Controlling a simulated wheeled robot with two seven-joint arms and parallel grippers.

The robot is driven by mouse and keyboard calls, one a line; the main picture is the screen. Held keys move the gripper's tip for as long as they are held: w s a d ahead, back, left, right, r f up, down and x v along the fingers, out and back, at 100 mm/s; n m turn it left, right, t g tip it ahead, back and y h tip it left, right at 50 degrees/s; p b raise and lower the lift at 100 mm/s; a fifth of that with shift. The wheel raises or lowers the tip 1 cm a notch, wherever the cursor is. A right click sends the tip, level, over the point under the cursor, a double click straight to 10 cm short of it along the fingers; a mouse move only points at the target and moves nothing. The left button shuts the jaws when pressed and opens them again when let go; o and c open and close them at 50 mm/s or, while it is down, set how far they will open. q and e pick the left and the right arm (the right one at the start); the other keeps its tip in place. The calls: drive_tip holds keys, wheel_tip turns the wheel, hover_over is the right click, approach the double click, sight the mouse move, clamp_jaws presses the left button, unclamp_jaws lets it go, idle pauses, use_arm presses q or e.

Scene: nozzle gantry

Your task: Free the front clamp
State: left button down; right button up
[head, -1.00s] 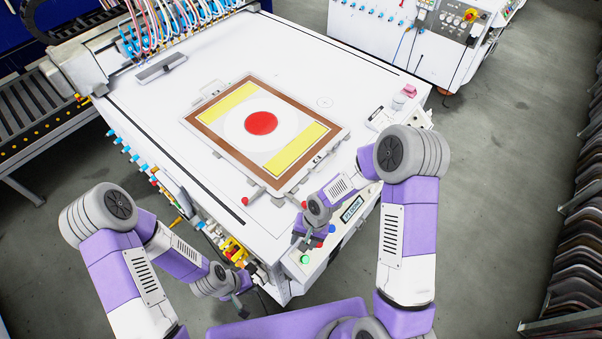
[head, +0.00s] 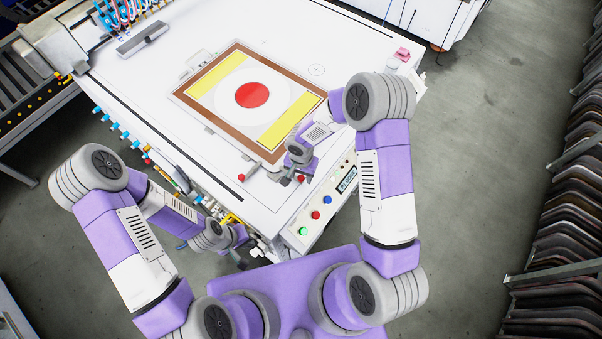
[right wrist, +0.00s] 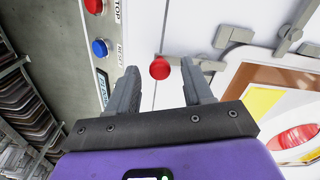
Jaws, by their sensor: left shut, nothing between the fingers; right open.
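The printing frame (head: 183,97), with brown border, yellow bands and a red disc, lies on the white table. A grey clamp with a red knob (head: 241,177) is at its near-left edge. My left gripper (head: 246,262) is shut and empty, below the table's front-left edge.
A control panel with a green button (head: 303,231), red and blue buttons and a display runs along the table's near side, close to my right arm. Blue fittings (head: 114,125) line the left side. A rack (head: 570,230) stands far right.

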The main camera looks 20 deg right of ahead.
clamp_jaws()
idle(0.3)
